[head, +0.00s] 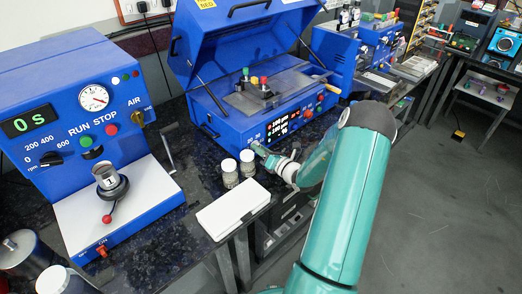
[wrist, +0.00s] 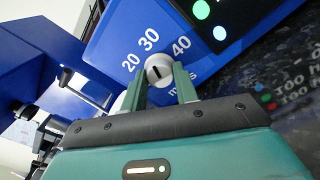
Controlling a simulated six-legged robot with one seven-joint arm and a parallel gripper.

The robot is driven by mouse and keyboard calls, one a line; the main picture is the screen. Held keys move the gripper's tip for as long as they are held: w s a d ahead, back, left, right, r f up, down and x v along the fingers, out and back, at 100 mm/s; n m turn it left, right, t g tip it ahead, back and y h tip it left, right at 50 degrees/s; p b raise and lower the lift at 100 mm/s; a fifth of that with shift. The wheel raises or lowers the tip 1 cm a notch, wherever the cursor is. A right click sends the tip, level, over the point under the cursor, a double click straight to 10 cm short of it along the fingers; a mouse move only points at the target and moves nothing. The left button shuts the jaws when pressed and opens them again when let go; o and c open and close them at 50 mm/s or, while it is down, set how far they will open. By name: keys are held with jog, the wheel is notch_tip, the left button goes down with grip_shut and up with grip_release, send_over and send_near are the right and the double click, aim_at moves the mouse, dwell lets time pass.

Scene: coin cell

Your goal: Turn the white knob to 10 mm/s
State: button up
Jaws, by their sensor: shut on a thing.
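The white knob (wrist: 159,66) sits on the blue front panel of the coater with the open lid (head: 205,95). A short dark mark shows on the knob's face; I cannot tell exactly which number it points to. The numbers 20, 30 and 40 and part of "mm/s" show around the knob in the wrist view; the 10 is not readable. My gripper (wrist: 160,82) has one green finger on each side of the knob and is shut on it. In the head view my gripper (head: 262,152) is at the panel's front and hides the knob.
Two lidded jars (head: 229,172) stand close by my gripper, left of it. A white box (head: 232,208) lies at the bench's front edge. A blue machine (head: 70,110) with a dial stands at left.

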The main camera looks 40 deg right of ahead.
jog(key=n, duration=0.5)
jog(key=shift+n, duration=0.4)
jog(key=n, duration=1.1)
jog(key=shift+n, duration=0.4)
jog(key=n, duration=0.5)
jog(key=o, duration=0.7)
jog(key=s, duration=1.4)
jog(key=shift+d, duration=0.2)
